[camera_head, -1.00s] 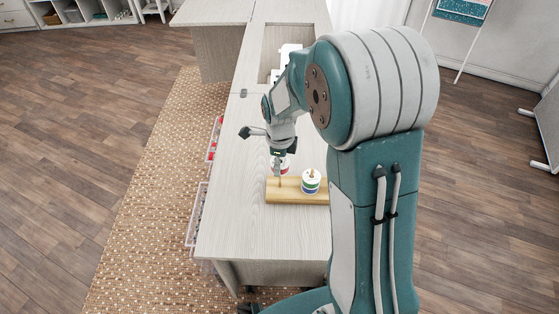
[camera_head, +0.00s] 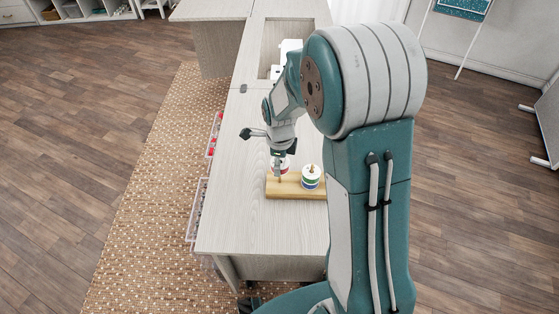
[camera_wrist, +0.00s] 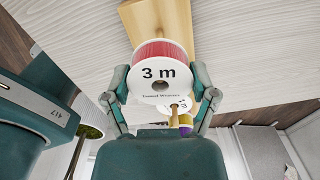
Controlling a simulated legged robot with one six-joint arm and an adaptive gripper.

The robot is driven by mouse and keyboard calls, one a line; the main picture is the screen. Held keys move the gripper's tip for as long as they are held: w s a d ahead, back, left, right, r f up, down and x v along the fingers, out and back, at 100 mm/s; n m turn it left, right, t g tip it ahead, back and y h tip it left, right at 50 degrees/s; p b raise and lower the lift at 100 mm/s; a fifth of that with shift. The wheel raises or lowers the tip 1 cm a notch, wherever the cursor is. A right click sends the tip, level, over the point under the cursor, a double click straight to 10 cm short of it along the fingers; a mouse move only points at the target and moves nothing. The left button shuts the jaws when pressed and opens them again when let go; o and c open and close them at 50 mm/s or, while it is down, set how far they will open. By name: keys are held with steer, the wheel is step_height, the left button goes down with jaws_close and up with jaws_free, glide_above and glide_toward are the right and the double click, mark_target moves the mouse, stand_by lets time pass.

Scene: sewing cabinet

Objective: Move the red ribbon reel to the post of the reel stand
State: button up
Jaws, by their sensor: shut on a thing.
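My gripper (camera_head: 282,155) points down over the wooden reel stand (camera_head: 291,193) on the cabinet top. It is shut on the red ribbon reel. In the wrist view, the reel (camera_wrist: 160,50) shows red ribbon and a white flange marked "3 m", with a finger at each side. The stand's board (camera_wrist: 143,17) shows behind it. The stand's bare left post (camera_head: 279,180) shows just below the gripper. The reel's exact alignment with that post cannot be told. Reels with white, green and blue (camera_head: 310,180) sit on the right post; they partly show in the wrist view (camera_wrist: 185,123).
The pale cabinet top (camera_head: 250,225) is clear to the left and front of the stand. Clear bins (camera_head: 197,210) hang along its left edge. A white machine (camera_head: 289,48) stands in a recess farther back. My arm hides the cabinet's right side.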

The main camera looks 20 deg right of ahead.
steer(key=o, duration=0.9)
steer(key=shift+c, duration=0.2)
step_height(320, 180, up, 12)
stand_by(0.5)
